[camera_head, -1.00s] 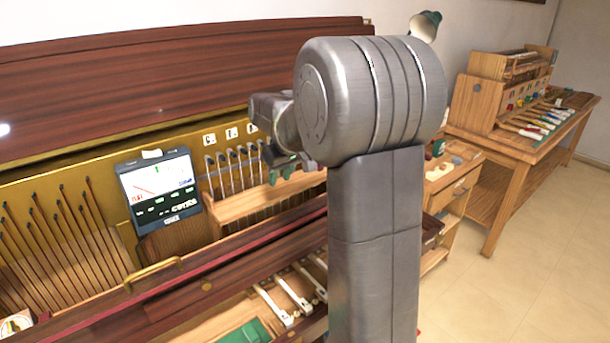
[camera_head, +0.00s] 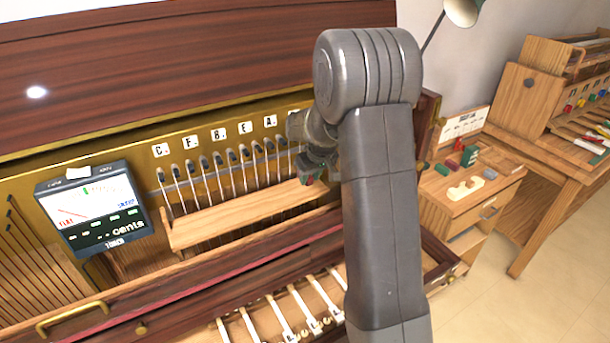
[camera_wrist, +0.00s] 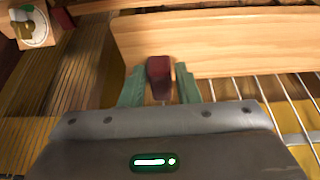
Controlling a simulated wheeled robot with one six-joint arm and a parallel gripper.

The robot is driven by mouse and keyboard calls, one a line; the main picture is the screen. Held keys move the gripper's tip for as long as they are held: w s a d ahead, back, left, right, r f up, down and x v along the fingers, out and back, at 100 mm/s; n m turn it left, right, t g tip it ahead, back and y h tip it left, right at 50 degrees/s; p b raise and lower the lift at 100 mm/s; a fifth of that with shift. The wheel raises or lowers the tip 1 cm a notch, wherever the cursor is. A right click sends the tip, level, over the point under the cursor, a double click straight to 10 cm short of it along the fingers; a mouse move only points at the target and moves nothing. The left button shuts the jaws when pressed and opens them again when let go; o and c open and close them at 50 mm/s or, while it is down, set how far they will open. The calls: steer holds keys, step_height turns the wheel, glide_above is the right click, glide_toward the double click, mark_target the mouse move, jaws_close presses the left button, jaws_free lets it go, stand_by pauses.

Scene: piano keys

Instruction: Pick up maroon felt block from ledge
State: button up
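The maroon felt block (camera_wrist: 160,74) sits between the green fingers of my gripper (camera_wrist: 160,88) in the wrist view, with a finger close against each side. My gripper looks shut on it. In the head view my gripper (camera_head: 312,178) is small, over the right part of the wooden ledge (camera_head: 235,212), with a bit of red showing at its fingers. The ledge also shows in the wrist view (camera_wrist: 230,45), behind the block. Whether the block touches the ledge is unclear. My arm hides the ledge's right end.
The tuner display (camera_head: 95,208) stands left of the ledge. Upright rods (camera_head: 215,175) rise behind it, and white keys (camera_head: 285,312) lie below in front. A side cabinet (camera_head: 470,205) on the right bears coloured blocks and a pale tray.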

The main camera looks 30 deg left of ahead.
steer(key=shift+f, duration=0.2)
steer(key=c, duration=0.6)
steer(key=shift+r, duration=0.15)
